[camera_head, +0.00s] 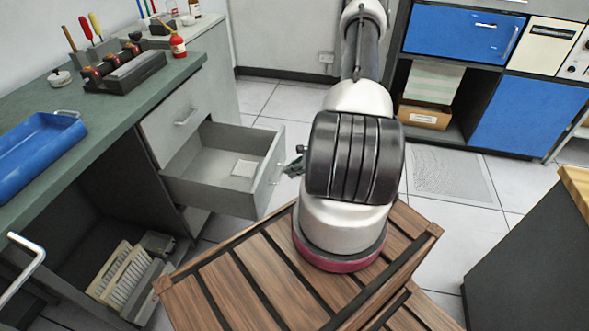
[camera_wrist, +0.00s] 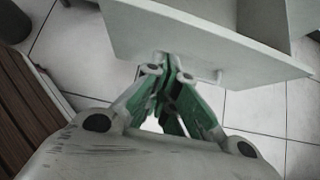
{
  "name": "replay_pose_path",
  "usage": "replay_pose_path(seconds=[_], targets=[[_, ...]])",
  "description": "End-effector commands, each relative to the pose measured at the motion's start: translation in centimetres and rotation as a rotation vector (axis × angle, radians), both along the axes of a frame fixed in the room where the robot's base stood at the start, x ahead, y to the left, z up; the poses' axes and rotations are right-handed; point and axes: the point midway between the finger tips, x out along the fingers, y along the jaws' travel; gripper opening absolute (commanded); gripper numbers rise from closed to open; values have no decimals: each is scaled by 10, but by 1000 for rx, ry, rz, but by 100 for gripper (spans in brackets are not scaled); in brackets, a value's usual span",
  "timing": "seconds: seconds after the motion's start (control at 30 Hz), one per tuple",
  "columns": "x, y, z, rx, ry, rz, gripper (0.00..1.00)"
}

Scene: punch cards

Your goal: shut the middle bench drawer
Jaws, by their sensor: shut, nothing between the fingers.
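The middle bench drawer (camera_head: 215,197) is pulled out of the green-topped bench, with a small white item (camera_head: 243,168) inside it. Its pale front panel and bar handle stand to the left of my arm. My gripper (camera_head: 292,167) shows as a small green tip beside the outer face of the drawer front; the arm hides the rest. In the wrist view, my gripper (camera_wrist: 167,66) is shut and empty, with its fingertips close to the drawer front (camera_wrist: 205,45) at the handle. I cannot tell whether they touch it.
A shut drawer (camera_head: 168,125) is above the open one. The bench top holds a blue tray (camera_head: 38,148) and a tool rack (camera_head: 125,72). Blue cabinets (camera_head: 525,112) stand behind at right. Tiled floor shows between.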

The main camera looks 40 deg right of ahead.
Motion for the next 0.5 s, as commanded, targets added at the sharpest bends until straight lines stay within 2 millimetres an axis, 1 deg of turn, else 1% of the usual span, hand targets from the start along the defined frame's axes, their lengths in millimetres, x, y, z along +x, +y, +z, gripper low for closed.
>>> replay_pose_path(seconds=[0.03,0.23,0.3,0.5], targets=[[6,6,-9,1,1,3,0],[29,24,-38,0,0,4,0],[39,31,-35,0,-2,4,0],[55,44,-35,-1,0,4,0]])
